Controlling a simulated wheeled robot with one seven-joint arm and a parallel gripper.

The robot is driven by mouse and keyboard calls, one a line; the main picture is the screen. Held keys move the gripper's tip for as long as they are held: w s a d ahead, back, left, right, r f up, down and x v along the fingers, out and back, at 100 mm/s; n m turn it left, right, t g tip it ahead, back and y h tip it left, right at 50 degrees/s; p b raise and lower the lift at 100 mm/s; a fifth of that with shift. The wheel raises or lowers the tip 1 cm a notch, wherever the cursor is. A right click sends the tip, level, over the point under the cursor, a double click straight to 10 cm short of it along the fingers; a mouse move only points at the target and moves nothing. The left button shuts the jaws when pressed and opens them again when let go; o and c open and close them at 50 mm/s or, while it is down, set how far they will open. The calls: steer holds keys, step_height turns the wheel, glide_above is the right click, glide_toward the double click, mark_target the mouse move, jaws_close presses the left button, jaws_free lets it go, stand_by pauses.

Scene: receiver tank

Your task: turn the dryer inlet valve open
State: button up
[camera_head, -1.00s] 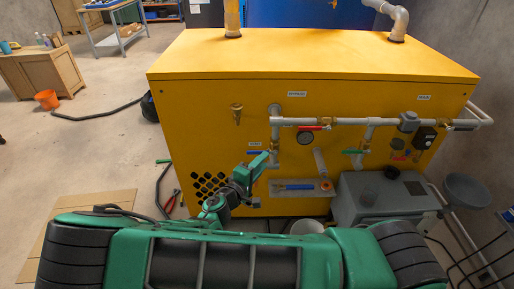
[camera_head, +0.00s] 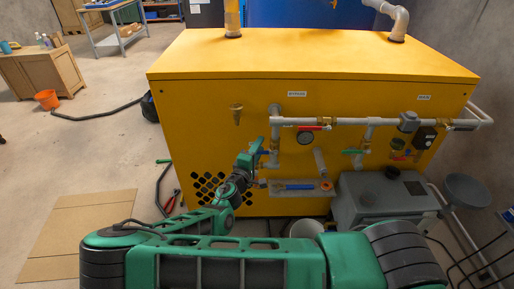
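The yellow dryer cabinet (camera_head: 200,120) carries grey pipework with several lever valves on its front. A blue lever (camera_head: 265,152) sits at the lower left pipe branch and is mostly hidden behind my gripper. A red lever (camera_head: 312,128) lies along the upper horizontal pipe, and a green lever (camera_head: 353,152) lies on the branch to its right. The labels are too small to read, so I cannot tell for sure which is the dryer inlet valve. My green gripper (camera_head: 258,149) is at the blue lever, overlapping it in view. Contact and finger opening cannot be made out.
A grey box (camera_head: 385,205) stands before the cabinet's right side, with a grey funnel-like bowl (camera_head: 466,190) beside it. A blue-handled tool (camera_head: 296,187) lies on a ledge below the pipes. Red pliers (camera_head: 171,201) and cardboard (camera_head: 75,235) lie on the floor.

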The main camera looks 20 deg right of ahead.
steer(key=shift+w+d, duration=0.35)
steer(key=shift+w, duration=0.05)
jaws_close()
steer(key=shift+a, duration=0.15)
